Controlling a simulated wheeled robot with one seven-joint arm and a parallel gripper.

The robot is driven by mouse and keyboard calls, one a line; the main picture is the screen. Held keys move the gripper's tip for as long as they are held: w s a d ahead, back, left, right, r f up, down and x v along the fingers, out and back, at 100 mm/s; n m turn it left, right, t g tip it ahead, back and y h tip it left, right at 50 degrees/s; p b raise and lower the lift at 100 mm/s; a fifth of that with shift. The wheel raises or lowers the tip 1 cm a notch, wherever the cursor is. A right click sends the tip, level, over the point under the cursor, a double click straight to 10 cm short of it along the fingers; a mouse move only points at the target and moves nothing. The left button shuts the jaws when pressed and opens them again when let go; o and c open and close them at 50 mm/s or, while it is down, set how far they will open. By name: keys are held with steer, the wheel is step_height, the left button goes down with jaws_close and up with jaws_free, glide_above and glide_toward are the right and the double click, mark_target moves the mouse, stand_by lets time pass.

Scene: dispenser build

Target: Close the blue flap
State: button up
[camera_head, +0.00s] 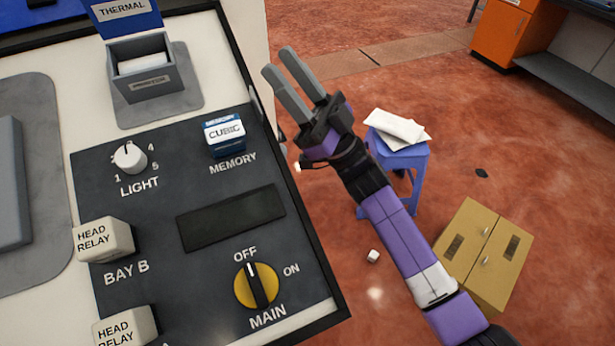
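The blue flap (125,16), lettered THERMAL, stands raised at the back of a grey box (153,85) at the upper left. The box is open at the top and a white item (143,63) shows inside it. The flap's upper edge is cut off by the picture. My gripper (278,62) is to the right of the box and flap, past the panel's right edge in the picture. Its two grey fingers point up and left, with a narrow gap between them. Nothing shows between the fingers, and they are apart from the flap.
The dark panel (165,215) bears a LIGHT knob (130,157), a MEMORY block (224,132), HEAD RELAY blocks (104,240) and a yellow MAIN knob (256,286). A blue stool (408,160) with white packets and a cardboard box (484,255) stand on the red floor.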

steer(key=s+d+f+m+t+h, duration=0.1)
steer(key=s+f+m+t+h, duration=0.9)
steer(key=f+m+t+h, duration=0.3)
steer(key=shift+d+m+t+h, duration=0.15)
steer(key=shift+m+t+h, duration=0.85)
steer(key=shift+m+h, duration=1.5)
steer(key=shift+f+n+h, duration=0.1)
steer(key=shift+n+h, duration=0.2)
